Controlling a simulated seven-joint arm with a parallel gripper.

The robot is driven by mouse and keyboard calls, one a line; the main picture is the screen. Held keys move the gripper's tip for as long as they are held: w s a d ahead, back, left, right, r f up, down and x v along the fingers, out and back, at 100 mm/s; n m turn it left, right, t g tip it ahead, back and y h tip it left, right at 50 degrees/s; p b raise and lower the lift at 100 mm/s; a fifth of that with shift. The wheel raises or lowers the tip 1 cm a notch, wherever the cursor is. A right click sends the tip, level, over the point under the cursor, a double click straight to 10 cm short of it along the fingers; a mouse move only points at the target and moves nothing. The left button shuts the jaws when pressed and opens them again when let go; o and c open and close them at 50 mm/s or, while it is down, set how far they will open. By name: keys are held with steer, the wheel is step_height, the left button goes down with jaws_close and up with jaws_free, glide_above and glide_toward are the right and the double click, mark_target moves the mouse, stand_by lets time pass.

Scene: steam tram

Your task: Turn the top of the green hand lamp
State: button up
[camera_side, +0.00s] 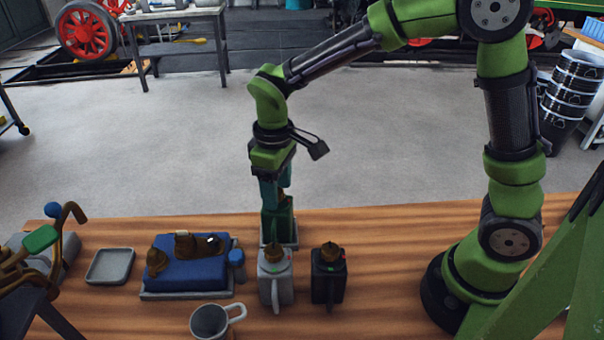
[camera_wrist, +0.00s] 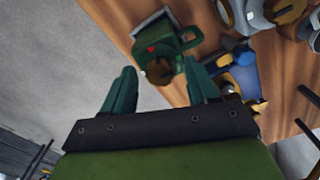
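The green hand lamp (camera_side: 280,226) stands upright on the wooden table, left of my arm's base and behind the other lamps. In the wrist view the lamp (camera_wrist: 175,41) has a brown top (camera_wrist: 159,71), a side handle and a small red spot. My gripper (camera_wrist: 158,68) points down over it, with its two green fingers apart on either side of the brown top. In the side view my gripper (camera_side: 276,202) is directly above the lamp and hides its top. I cannot tell whether the fingers touch it.
A grey lamp (camera_side: 275,285) and a black lamp (camera_side: 327,286) stand just in front. A blue block (camera_side: 188,273) with brown things on it is to the left. A small tray (camera_side: 109,266) and a mug (camera_side: 210,322) are also there. The table right of the lamps is clear.

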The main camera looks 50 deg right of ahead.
mark_target(281, 191)
step_height(281, 191, up, 17)
stand_by(0.7)
steer(key=s+d+f+m+t+y, duration=0.1)
steer(key=s+d+f+m+t, duration=0.1)
steer(key=s, duration=0.5)
steer(key=s+d+f+m+t+y, duration=0.1)
steer(key=s+d+f+m+t, duration=0.1)
steer(key=s+d+m+t, duration=0.3)
steer(key=shift+s+d+f+m, duration=0.4)
steer(key=shift+s+d+m, duration=0.25)
steer(key=shift+s, duration=0.35)
